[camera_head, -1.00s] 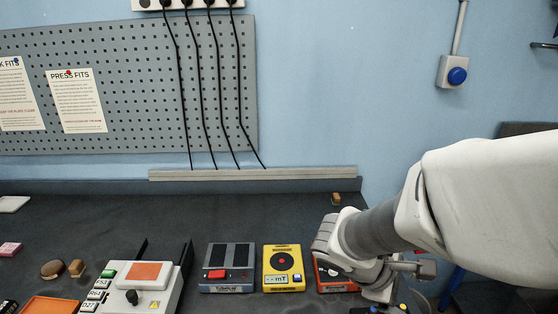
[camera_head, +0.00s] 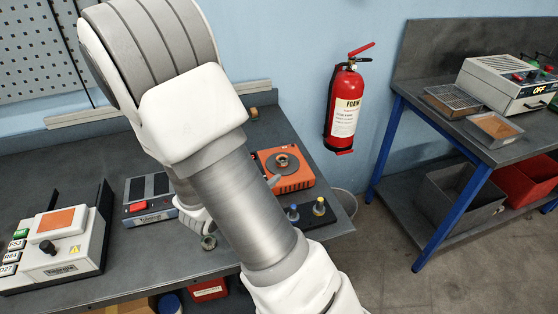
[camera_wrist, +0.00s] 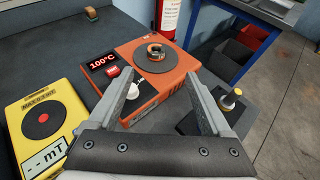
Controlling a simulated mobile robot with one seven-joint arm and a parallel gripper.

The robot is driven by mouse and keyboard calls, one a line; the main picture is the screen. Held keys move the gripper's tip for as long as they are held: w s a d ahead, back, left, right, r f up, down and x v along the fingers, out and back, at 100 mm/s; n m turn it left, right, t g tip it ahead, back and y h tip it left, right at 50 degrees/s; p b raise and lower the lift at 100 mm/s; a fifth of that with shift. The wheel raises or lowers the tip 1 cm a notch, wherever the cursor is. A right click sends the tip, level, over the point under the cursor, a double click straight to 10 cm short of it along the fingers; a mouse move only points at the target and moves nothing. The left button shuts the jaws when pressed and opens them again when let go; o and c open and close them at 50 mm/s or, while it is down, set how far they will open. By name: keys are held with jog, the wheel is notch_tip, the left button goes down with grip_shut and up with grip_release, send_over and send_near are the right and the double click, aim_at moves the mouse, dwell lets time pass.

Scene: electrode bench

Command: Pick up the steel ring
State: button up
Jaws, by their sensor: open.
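A small ring (camera_head: 282,161), dark metal with a coppery tint, rests on the round dark plate of the orange hotplate (camera_head: 299,181). In the wrist view the ring (camera_wrist: 155,50) lies near the middle of that plate, beyond my fingertips. The hotplate (camera_wrist: 172,97) shows 100°C on its display. My gripper (camera_wrist: 163,84) is open and empty, its two fingers apart over the near side of the hotplate. The ring is not between the fingers. In the head view my arm hides most of the gripper.
A yellow mT meter (camera_wrist: 42,122) stands left of the hotplate. A dark block with upright posts (camera_head: 318,221) is at the bench's right end. A fire extinguisher (camera_head: 346,108) hangs on the wall behind. A second bench (camera_head: 432,110) stands to the right, across a floor gap.

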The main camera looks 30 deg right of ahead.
send_near(284, 158)
jog(key=shift+w+d+f, duration=0.1)
jog(key=shift+d+f, duration=0.1)
jog(key=shift+d, duration=0.6)
jog(key=shift+w+x, duration=0.15)
jog(key=shift+x, duration=1.35)
jog(key=shift+w+x, duration=0.15)
jog(key=shift+x, duration=1.3)
jog(key=shift+a, duration=0.25)
grip_shut()
